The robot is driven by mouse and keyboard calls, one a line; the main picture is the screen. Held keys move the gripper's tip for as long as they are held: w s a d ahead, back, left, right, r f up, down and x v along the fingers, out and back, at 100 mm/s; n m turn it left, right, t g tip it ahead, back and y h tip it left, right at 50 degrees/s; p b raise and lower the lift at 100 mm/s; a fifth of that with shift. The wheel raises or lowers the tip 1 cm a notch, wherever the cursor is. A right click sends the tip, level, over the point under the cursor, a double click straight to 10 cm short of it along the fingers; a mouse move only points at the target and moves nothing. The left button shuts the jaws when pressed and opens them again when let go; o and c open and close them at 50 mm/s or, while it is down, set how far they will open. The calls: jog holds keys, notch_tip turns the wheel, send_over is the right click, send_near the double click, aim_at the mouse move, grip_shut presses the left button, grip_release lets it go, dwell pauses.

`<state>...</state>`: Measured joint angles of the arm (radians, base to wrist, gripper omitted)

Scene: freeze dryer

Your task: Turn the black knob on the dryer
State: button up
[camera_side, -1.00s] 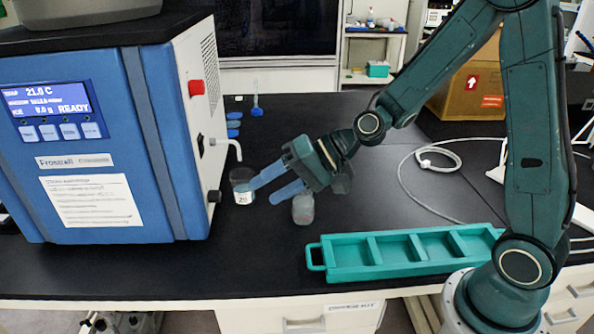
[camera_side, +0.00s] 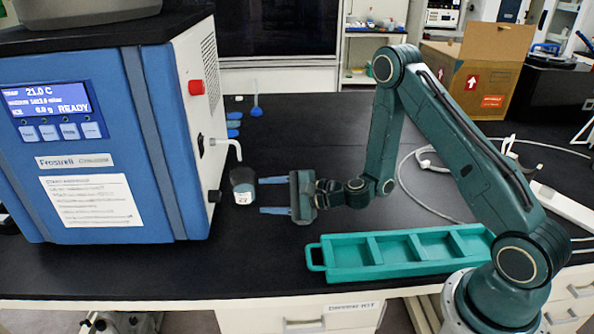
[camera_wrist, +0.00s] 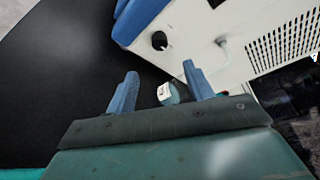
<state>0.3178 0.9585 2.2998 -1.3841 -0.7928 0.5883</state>
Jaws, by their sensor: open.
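The wrist view also shows the knob (camera_wrist: 159,40), ahead of and beyond my fingertips. My gripper (camera_side: 260,196) is open, level, and points left toward the dryer, apart from the knob. Its two blue fingers (camera_wrist: 158,76) are spread wide with nothing gripped.
A bent white spout (camera_side: 232,145) and a red button (camera_side: 196,88) are on the dryer's side. A teal tray (camera_side: 315,256) lies at the front right. A white cable (camera_side: 402,175) curls behind my arm. Black bench is clear in front of the dryer.

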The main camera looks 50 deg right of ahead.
aim_at(220, 196)
jog(key=shift+d+f, duration=0.15)
jog(key=shift+f, duration=0.05)
jog(key=shift+w, duration=0.15)
jog(key=shift+x, duration=6.8)
jog(key=c, duration=1)
